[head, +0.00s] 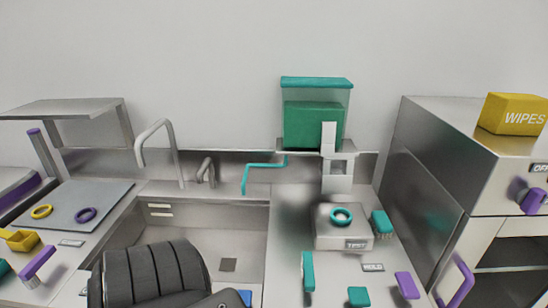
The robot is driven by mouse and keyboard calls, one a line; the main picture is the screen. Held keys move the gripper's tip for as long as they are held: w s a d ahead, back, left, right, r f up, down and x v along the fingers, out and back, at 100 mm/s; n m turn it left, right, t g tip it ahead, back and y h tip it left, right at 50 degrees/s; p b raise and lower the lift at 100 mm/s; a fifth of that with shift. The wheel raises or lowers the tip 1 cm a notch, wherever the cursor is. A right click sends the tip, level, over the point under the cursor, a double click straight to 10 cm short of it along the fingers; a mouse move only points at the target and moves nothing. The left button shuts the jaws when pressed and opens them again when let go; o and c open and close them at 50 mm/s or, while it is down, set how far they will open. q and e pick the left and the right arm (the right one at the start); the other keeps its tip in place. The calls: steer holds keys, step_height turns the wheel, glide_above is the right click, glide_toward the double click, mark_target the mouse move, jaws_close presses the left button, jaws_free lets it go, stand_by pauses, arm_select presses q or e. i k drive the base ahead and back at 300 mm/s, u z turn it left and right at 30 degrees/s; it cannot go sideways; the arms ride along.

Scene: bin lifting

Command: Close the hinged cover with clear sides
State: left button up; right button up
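A box with clear sides and a flat teal top (317,83) stands at the back, above the counter. A green block or filling shows inside its lower part. Its teal top looks level, and I cannot make out a hinge or an open gap. A white upright part (328,139) stands in front of it and hides some of its lower front. A black ribbed part of my arm fills the lower left of the head view. Neither of my grippers is in view.
A grey TEST box (327,240) with a teal ring stands below the clear-sided box. A teal brush (381,224) is beside it. A metal sink (185,235) is left of centre. A steel cabinet (425,150) carrying a yellow WIPES box (513,114) bounds the right.

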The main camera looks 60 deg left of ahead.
mark_target(329, 159)
steer(key=u, duration=2.5)
steer(key=k, duration=0.5)
steer(key=u, duration=1.75)
steer(key=i, duration=1.45)
steer(key=z, duration=2.4)
